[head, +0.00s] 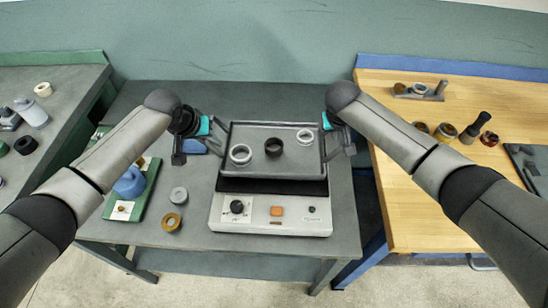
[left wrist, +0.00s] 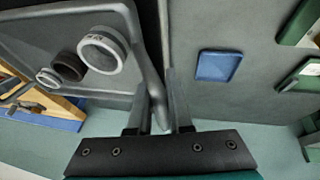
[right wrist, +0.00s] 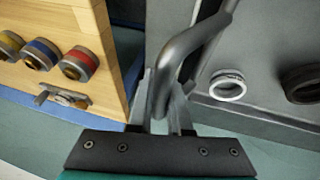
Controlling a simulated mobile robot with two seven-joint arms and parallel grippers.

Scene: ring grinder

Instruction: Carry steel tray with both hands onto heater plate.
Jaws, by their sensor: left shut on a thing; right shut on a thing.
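The grey steel tray (head: 257,173) is over the back part of the white heater plate (head: 270,212), whose dark top shows in front of the tray. I cannot tell whether the tray touches it. Three rings lie in the tray: a light ring (head: 231,155), a black ring (head: 266,148) and another light ring (head: 298,136). My left gripper (head: 210,138) is shut on the tray's left handle, a bent bar (left wrist: 150,76). My right gripper (head: 338,147) is shut on the right handle (right wrist: 172,65).
A green board (head: 146,192) with a blue round part (head: 130,182) lies left of the heater. A blue dish (left wrist: 218,65) is behind my left gripper. A wooden bench (head: 425,195) stands at the right, across a gap.

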